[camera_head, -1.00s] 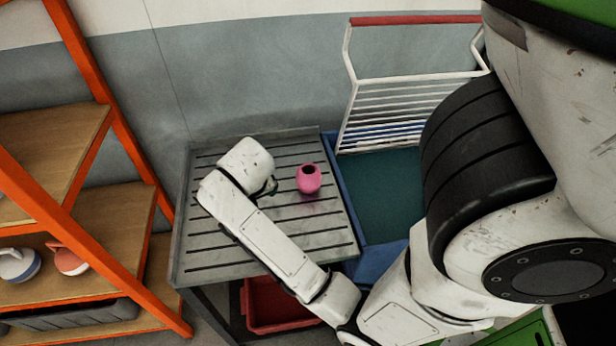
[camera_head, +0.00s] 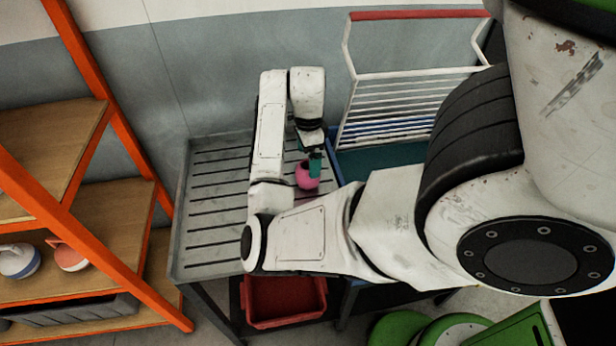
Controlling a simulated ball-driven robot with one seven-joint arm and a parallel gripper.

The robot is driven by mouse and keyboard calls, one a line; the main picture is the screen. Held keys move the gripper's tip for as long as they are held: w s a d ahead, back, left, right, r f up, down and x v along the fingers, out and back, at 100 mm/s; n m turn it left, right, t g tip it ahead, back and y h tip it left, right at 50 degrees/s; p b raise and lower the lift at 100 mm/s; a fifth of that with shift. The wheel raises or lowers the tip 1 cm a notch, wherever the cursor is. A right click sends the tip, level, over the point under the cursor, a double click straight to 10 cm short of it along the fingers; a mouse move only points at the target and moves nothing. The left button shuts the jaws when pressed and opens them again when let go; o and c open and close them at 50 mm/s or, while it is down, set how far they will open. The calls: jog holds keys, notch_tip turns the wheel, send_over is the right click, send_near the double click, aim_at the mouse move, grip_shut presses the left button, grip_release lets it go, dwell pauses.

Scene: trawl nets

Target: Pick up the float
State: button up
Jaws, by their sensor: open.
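The float is a pink rounded piece (camera_head: 306,181) with a dark opening, standing on the slatted grey table (camera_head: 212,215) near its right side. My gripper (camera_head: 312,164) points down from above, right at the float. Its teal finger shows at the float's upper right and covers part of it. The jaws are open. I cannot tell whether a finger touches the float, and the far side of the gripper is hidden.
A blue-edged bin (camera_head: 385,158) with a white wire rack (camera_head: 400,105) stands right of the table. A red crate (camera_head: 285,301) is below it. An orange shelf (camera_head: 125,150) holding several items stands left. The table's left half is clear.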

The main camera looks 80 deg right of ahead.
aim_at(303, 180)
jog(key=shift+d+f+b, duration=0.1)
jog(key=shift+f+b, duration=1.6)
jog(key=shift+f, duration=1.8)
jog(key=c, duration=1.1)
